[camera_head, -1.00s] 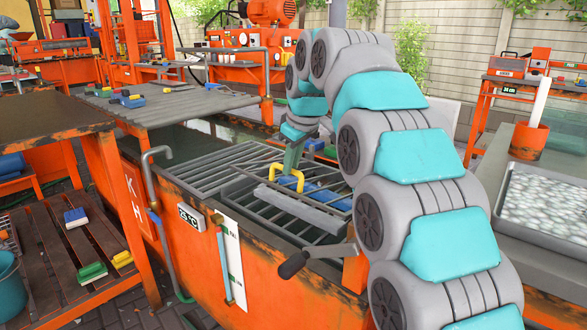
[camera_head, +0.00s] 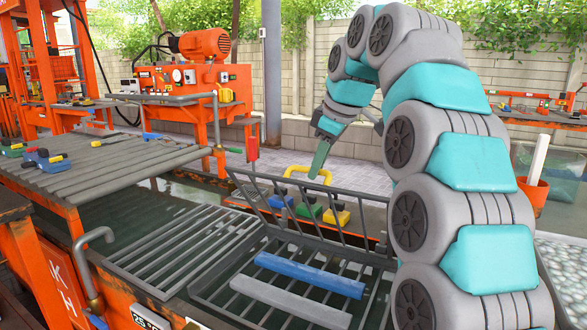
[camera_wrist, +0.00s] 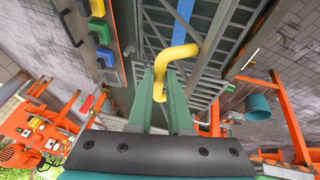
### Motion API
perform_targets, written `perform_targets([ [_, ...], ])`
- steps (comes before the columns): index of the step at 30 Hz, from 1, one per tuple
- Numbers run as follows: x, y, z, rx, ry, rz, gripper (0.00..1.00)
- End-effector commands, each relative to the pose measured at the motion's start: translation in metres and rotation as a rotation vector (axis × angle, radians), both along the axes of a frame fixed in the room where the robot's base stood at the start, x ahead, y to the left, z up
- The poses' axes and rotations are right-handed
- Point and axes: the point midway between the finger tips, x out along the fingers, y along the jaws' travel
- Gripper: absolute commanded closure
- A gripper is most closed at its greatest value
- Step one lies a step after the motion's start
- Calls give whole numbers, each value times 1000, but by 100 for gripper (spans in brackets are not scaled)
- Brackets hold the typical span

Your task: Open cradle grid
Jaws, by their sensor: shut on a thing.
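The cradle grid (camera_head: 345,240) is a grey barred lid, raised and tilted up at the back of the cradle. Its yellow handle (camera_head: 296,170) is at the grid's upper edge. My gripper (camera_head: 320,165) is at the right part of this handle. In the wrist view the green fingers of my gripper (camera_wrist: 166,78) are closed around the yellow handle (camera_wrist: 172,55). The open cradle (camera_head: 225,305) holds a blue bar (camera_head: 310,275) and a grey bar (camera_head: 290,301). My arm hides the cradle's right end.
Blue, green and yellow blocks (camera_head: 309,211) stand behind the raised grid. Fixed grey bars (camera_head: 185,250) cover the tank left of the cradle. A slatted table (camera_head: 110,160) with small tools is farther left. An orange machine (camera_head: 195,80) stands behind.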

Motion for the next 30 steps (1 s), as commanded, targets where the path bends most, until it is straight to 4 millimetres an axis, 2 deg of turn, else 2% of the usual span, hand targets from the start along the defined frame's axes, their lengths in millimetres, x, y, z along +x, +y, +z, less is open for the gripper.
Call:
perform_targets([
  [4,1,-9,-1,-4,6,-3,100],
  [15,1,-10,0,-3,5,-3,100],
  [16,1,-10,0,-3,5,-3,82],
  [23,1,-9,1,-1,2,-1,56],
  [24,1,-9,1,-1,2,-1,53],
  [30,0,-9,2,0,0,0,53],
])
